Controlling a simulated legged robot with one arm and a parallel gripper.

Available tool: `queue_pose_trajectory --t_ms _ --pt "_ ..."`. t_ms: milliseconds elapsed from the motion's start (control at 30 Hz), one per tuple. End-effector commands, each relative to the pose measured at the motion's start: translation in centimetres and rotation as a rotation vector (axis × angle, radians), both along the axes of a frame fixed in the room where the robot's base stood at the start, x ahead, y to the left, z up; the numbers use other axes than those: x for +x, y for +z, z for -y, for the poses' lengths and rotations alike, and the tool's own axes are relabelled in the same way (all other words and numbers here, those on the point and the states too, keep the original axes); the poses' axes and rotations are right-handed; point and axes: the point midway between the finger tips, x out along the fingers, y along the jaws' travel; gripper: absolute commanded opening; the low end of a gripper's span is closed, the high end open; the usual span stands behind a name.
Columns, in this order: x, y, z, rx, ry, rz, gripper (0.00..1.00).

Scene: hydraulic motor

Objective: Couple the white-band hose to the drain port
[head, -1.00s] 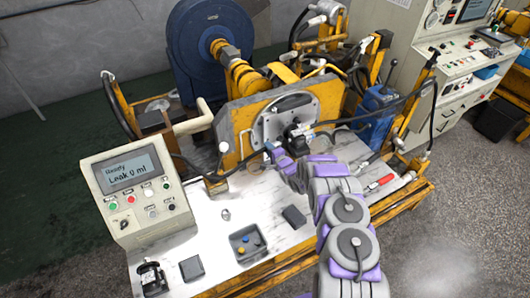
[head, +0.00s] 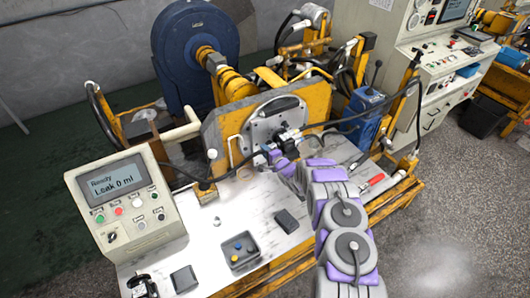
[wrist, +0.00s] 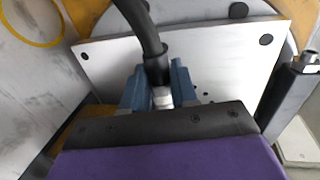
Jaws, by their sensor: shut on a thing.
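In the wrist view, my gripper (wrist: 160,88) has its blue-grey fingers shut around the end of a black hose (wrist: 148,32). A white band (wrist: 162,98) shows on the hose between the fingers. A pale mounting plate (wrist: 215,50) with dark holes lies behind the fingers. In the head view, my gripper (head: 268,152) is close to the lower left of the motor (head: 288,138), which is mounted on a grey plate (head: 262,122). I cannot make out the drain port or the hose's tip, so I cannot tell whether they touch.
A control box (head: 125,205) reads "Ready, Leak 0 ml" at the left. A tray (head: 240,252) with coloured caps and dark blocks are on the white bench (head: 205,250). A red-handled tool (head: 372,181) lies at the right. Another hose (head: 350,121) arches right of the motor.

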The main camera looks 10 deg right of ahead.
Motion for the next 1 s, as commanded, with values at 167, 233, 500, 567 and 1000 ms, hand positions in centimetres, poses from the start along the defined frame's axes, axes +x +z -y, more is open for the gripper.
queue_pose_trajectory --t_ms 167,233,500,567,1000 --pt "0.10 0.00 0.31 0.000 0.000 0.001 0.00" --pt "0.13 0.01 0.39 -0.001 0.000 0.001 0.00" --pt "0.14 0.02 0.42 0.000 0.000 0.001 0.00" --pt "0.13 0.01 0.45 0.000 0.000 0.001 0.00" --pt "0.21 0.00 0.64 -0.001 0.000 0.001 0.00"
